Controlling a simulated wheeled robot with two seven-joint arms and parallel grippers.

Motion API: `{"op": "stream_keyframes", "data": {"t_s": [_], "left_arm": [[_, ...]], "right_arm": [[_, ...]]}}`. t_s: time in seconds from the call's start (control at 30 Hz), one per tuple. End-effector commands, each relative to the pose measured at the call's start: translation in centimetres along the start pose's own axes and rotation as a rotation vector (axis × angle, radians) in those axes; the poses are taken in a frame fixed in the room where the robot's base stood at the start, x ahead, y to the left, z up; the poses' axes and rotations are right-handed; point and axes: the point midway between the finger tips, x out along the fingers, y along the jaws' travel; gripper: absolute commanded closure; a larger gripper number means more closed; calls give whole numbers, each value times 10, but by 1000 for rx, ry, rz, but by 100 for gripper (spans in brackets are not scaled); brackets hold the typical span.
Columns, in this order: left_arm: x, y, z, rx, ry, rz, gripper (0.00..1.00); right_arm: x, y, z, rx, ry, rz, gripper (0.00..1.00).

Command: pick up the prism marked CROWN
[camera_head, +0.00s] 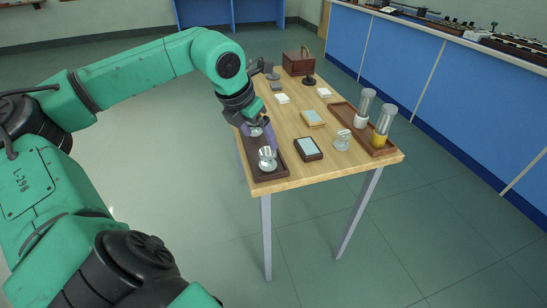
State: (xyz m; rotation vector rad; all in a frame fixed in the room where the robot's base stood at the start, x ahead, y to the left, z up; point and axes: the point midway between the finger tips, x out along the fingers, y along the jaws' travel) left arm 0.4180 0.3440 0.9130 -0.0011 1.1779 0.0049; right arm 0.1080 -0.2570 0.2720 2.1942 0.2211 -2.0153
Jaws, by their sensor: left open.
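My left gripper (263,121) reaches down over the dark tray (282,170) at the table's near left corner. It is open. A purple-tinted piece (270,139) shows just below its fingers, partly hidden by them; I cannot tell whether they touch it. A clear, shiny glass piece (267,157) stands in the same tray, nearer the front edge. Another small clear glass piece (343,139) stands on the bare table to the right. No CROWN marking can be read on any of them. My right gripper is not in view.
A brown tray (343,113) at right holds two clear cylinders, one with a white base (361,121) and one yellow (380,139). Flat framed pads (308,149) (313,118) lie mid-table. A brown box (298,62) and dark stand (308,80) are at the back.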

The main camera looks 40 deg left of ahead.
Motion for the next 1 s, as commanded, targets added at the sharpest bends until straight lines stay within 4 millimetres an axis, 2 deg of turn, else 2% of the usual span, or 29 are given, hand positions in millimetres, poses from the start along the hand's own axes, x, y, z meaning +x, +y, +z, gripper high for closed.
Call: {"op": "stream_keyframes", "data": {"t_s": [0.1, 0.4, 0.53, 0.7, 0.77, 0.8, 0.93, 0.97, 1.0], "left_arm": [[19, -1, 1, 1, 2, -4, 9], [64, -4, 0, -3, -1, -10, 9], [75, -4, -1, -1, -2, -5, 9], [76, -3, -2, 0, -2, -2, 9], [76, -3, -2, -1, -2, -2, 29], [76, -3, -2, -1, -2, -2, 44], [76, -3, -2, -1, -2, -3, 94], [76, -3, -2, -1, -2, -3, 100], [76, -3, -1, -1, -2, -3, 100]], "right_arm": [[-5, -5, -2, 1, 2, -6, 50], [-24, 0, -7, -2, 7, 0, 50], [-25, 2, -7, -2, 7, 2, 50], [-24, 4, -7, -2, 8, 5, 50], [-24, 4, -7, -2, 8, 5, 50], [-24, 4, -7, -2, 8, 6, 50], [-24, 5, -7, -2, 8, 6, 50], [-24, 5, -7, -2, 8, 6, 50], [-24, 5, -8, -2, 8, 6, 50]]}}
